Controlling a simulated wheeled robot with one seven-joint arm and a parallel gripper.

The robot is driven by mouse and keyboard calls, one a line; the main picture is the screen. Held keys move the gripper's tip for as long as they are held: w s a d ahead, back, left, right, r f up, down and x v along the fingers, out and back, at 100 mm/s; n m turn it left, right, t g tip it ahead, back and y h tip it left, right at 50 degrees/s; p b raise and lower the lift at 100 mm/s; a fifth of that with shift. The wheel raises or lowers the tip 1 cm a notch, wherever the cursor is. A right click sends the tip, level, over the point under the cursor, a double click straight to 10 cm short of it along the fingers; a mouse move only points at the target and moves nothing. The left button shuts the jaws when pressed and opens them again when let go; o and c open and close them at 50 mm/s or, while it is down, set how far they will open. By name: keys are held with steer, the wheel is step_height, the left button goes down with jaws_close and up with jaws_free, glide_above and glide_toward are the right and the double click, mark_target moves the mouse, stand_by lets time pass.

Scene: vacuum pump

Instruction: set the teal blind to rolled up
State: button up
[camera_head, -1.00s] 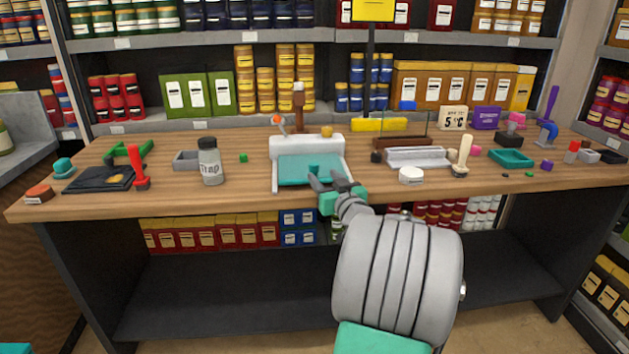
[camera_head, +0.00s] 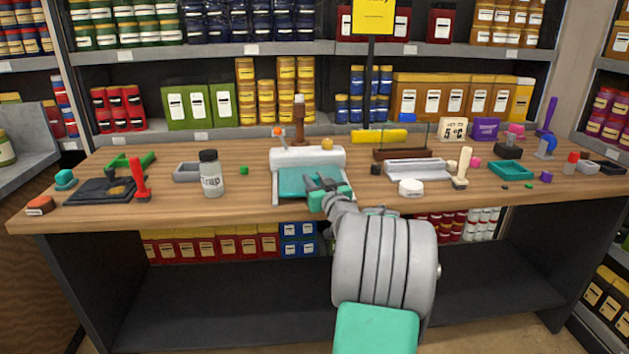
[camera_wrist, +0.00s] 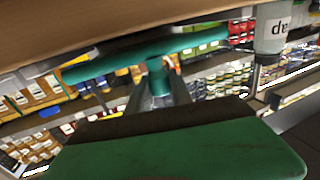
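The teal blind (camera_head: 296,188) hangs as a spread sheet from a white roller housing (camera_head: 308,157) at the bench's front middle. In the wrist view, it shows as a teal strip with a crossbar (camera_wrist: 95,70) and a short stem or tab (camera_wrist: 158,78). My gripper (camera_head: 318,187) is at the blind's lower right part and hides some of it. In the wrist view, my gripper (camera_wrist: 158,88) has one grey finger on each side of the stem. I cannot tell whether the fingers press on it.
A Trap jar (camera_head: 211,178) stands left of the blind. A white round tub (camera_head: 411,188), a clear-grey tray (camera_head: 420,169) and a cream-handled stamp (camera_head: 462,170) stand to the right. The bench's front edge (camera_head: 240,218) runs below the blind.

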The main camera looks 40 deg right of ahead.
jaws_close()
stand_by(0.9)
